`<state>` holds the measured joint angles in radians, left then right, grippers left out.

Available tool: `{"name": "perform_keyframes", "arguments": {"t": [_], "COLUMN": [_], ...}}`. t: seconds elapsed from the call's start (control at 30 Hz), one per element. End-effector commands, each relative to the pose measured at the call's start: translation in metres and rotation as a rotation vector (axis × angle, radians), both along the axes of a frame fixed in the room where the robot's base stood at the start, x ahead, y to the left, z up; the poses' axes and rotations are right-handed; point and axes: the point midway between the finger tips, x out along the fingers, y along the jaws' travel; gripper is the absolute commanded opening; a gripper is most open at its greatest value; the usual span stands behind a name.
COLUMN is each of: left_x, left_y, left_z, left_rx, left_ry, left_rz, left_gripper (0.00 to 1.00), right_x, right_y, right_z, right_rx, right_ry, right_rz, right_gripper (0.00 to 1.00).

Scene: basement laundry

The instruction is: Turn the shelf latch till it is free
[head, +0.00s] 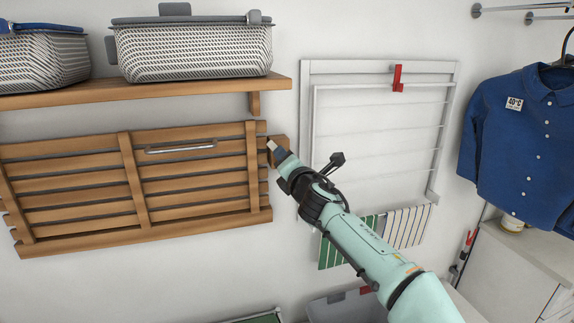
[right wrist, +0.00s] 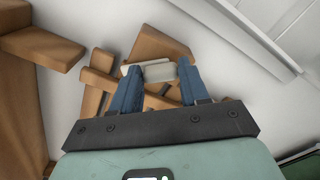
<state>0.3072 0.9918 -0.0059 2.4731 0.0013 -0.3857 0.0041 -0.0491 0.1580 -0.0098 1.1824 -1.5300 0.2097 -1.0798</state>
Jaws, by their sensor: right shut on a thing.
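The slatted wooden shelf (head: 85,232) is folded flat up against the wall, with a metal handle (head: 180,149) near its upper edge. The shelf latch (head: 280,144) is a small wooden piece at the shelf's right end; in the right wrist view its wood (right wrist: 152,44) shows just beyond my fingertips. My right gripper (head: 275,149) is at the latch. The exact angle of the latch is hard to tell. My left gripper is not in view.
A wooden wall shelf (head: 190,89) with baskets (head: 195,52) is above. A white drying rack (head: 380,130) with a red clip (head: 398,78) and striped cloths is on the wall to the right. A blue shirt (head: 520,140) hangs at far right.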

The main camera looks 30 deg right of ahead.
Motion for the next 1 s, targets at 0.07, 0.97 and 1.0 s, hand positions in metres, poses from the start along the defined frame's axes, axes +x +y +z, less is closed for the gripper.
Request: {"name": "perform_keyframes", "arguments": {"t": [0.07, 0.97, 1.0], "left_x": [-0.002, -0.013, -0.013], "left_y": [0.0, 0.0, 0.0], "left_z": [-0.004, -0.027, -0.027], "left_rx": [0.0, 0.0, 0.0], "left_ry": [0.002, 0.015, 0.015], "left_rz": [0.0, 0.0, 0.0], "left_gripper": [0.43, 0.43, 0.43], "right_x": [-0.001, -0.001, -0.001], "right_y": [0.0, -0.001, -0.001], "right_z": [-0.001, -0.001, -0.001], "right_rx": [0.073, 0.654, 0.661], "right_ry": [-0.02, -0.16, -0.161], "right_rz": [0.0, 0.001, 0.0], "right_gripper": [0.14, 0.14, 0.14]}}
